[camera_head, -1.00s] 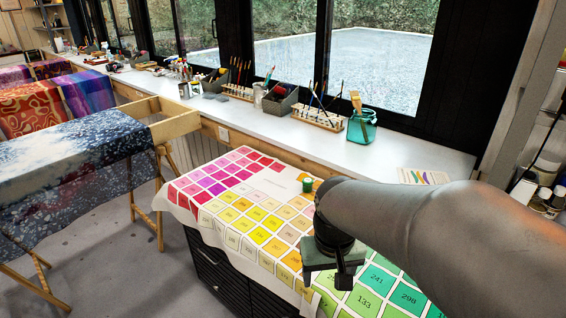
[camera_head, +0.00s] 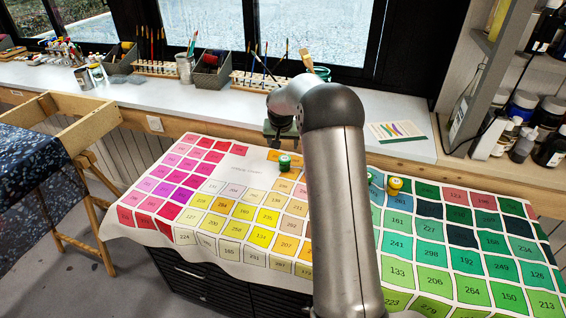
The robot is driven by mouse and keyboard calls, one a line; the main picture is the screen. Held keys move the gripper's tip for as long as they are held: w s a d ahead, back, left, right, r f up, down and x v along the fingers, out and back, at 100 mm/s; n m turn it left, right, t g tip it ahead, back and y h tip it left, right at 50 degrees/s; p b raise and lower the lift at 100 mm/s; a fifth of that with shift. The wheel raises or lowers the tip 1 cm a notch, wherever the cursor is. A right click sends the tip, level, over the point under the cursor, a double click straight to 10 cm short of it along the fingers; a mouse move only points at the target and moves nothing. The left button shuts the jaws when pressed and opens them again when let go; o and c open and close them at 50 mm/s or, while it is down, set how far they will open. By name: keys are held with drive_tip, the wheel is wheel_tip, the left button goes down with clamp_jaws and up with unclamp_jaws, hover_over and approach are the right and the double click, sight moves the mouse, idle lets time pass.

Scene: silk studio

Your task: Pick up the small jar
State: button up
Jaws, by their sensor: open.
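A small green jar (camera_head: 284,164) stands on the colour chart (camera_head: 243,167), near the chart's back edge. A small yellow jar (camera_head: 394,186) is on the chart to the right of my arm, with a bit of something teal (camera_head: 373,179) beside it, partly hidden by the arm. The frames do not settle which of these is the task's jar. My gripper (camera_head: 281,136) is open, pointing down just behind and above the green jar in the picture, apart from it. Its fingertips are small and partly hidden.
Behind the chart runs a white window sill (camera_head: 215,101) with brush racks (camera_head: 155,68), grey bins (camera_head: 210,70) and a teal container (camera_head: 322,73). A card (camera_head: 397,131) lies on it. Shelves with bottles (camera_head: 522,105) stand at right. A fabric-covered frame (camera_head: 85,128) is at left.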

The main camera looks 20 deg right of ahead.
sight(285, 158)
drive_tip(key=p+x, duration=0.1)
drive_tip(key=x, duration=0.5)
drive_tip(key=shift+w+f, duration=0.2)
drive_tip(key=shift+f, duration=0.15)
drive_tip(key=shift+p+x, duration=0.85)
drive_tip(key=shift+x, duration=1.9)
drive_tip(key=shift+d+r, duration=0.1)
drive_tip(key=shift+d, duration=0.05)
drive_tip(key=c, duration=1.1)
